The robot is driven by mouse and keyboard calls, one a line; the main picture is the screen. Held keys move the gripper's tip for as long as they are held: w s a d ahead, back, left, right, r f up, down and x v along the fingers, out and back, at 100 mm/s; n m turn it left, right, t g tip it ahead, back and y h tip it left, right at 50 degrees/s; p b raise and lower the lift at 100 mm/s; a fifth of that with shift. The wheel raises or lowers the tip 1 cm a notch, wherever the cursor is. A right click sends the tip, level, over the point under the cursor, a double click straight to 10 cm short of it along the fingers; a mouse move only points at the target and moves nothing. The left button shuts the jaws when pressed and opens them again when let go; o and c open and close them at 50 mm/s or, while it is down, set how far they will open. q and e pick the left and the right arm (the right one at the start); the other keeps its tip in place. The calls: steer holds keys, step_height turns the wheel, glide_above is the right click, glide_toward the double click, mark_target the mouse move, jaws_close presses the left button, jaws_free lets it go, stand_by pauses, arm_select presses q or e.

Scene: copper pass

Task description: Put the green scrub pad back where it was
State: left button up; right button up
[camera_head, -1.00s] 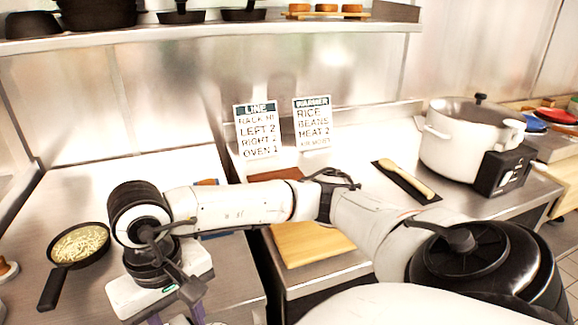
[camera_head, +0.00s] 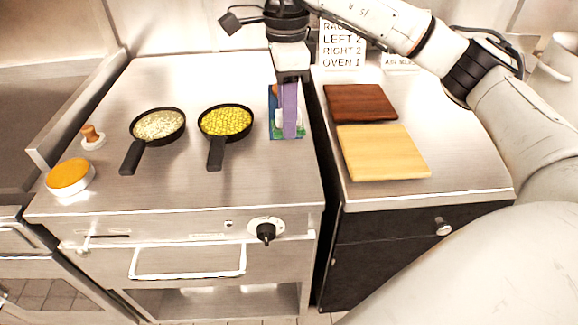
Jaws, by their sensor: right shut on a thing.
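My right gripper (camera_head: 290,132) reaches down from the top of the head view, its purple fingers pointing at the steel counter. It is shut on the green scrub pad (camera_head: 277,128), of which only small green parts show beside the fingers. The gripper stands over a small blue tray (camera_head: 273,100) near the counter's right edge. The fingers hide much of the tray and the pad, so I cannot tell whether the pad touches the tray. A small white thing also shows there beside the fingers. My left gripper is not in view.
Left of the tray are a pan of yellow food (camera_head: 226,121) and a pan of pale food (camera_head: 158,125). An orange-topped round container (camera_head: 69,176) and a wooden-knobbed press (camera_head: 92,137) stand farther left. A dark board (camera_head: 360,102) and a light board (camera_head: 383,152) lie right, across a gap.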

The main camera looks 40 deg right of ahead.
mark_target(288, 165)
steer(key=shift+w+d+m, duration=0.15)
steer(key=shift+d+m, duration=0.05)
steer(key=shift+m, duration=0.2)
step_height(288, 165, down, 9)
steer(key=shift+f+p, duration=0.2)
steer(key=shift+p, duration=0.25)
steer(key=shift+f, duration=0.2)
steer(key=o, duration=1)
steer(key=shift+r, duration=0.1)
step_height(288, 165, up, 12)
steer(key=shift+r+b, duration=0.1)
steer(key=shift+b, duration=0.45)
